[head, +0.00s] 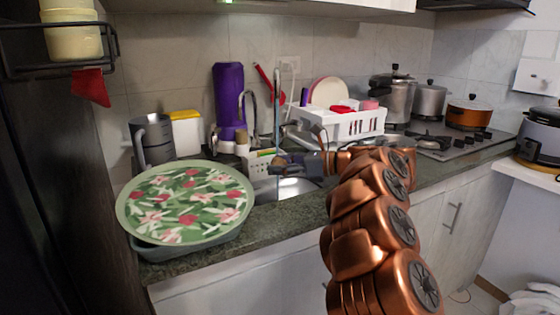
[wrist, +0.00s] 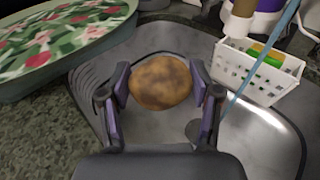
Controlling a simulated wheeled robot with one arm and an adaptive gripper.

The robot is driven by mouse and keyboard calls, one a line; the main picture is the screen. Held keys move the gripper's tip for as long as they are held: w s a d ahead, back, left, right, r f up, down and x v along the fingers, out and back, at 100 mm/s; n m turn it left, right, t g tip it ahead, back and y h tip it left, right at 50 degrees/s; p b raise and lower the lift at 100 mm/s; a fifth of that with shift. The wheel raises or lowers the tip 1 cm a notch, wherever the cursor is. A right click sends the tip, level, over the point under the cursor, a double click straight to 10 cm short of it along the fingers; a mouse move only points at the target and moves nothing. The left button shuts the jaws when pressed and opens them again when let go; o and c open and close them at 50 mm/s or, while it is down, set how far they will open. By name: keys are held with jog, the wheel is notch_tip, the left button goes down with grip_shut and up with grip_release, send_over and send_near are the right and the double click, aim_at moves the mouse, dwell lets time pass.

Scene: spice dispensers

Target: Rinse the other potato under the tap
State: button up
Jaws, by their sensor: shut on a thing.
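A brown potato (wrist: 161,82) sits between the two fingers of my gripper (wrist: 160,74) in the wrist view. My gripper is shut on it and holds it over the metal sink (wrist: 262,135). In the head view my gripper (head: 284,164) is over the sink (head: 292,188), and the potato is small and hard to make out. A thin pale-blue vertical line (head: 277,110), which looks like a water stream, comes down at the sink. In the wrist view this line (wrist: 262,60) passes to the right of the potato and the right finger. No contact between them is visible.
A floral tray (head: 186,203) lies on the counter left of the sink. A white basket (wrist: 255,70) stands at the sink's back edge. A white dish rack (head: 345,122) stands behind my arm. Pots (head: 392,95) are by the stove at right.

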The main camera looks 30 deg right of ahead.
aim_at(278, 158)
jog(key=w+d+f+p, duration=0.2)
jog(key=w+d+p, duration=0.3)
jog(key=w+p, duration=0.3)
jog(key=shift+w, duration=0.9)
jog(key=shift+f, duration=0.1)
jog(key=shift+d+f+b, duration=0.1)
jog(key=shift+d+b, duration=0.1)
jog(key=shift+b, duration=0.3)
dwell(0.4)
jog(key=shift+s+d+b, duration=0.25)
jog(key=shift+d+b, duration=0.1)
jog(key=shift+b, duration=0.05)
jog(key=shift+w+a+b, duration=0.3)
jog(key=shift+a+b, duration=0.25)
jog(key=shift+b, duration=0.5)
jog(key=shift+s+d, duration=0.1)
jog(key=shift+d, duration=0.05)
jog(key=shift+s+d+b, duration=0.2)
jog(key=shift+d+b, duration=0.2)
jog(key=shift+b, duration=0.15)
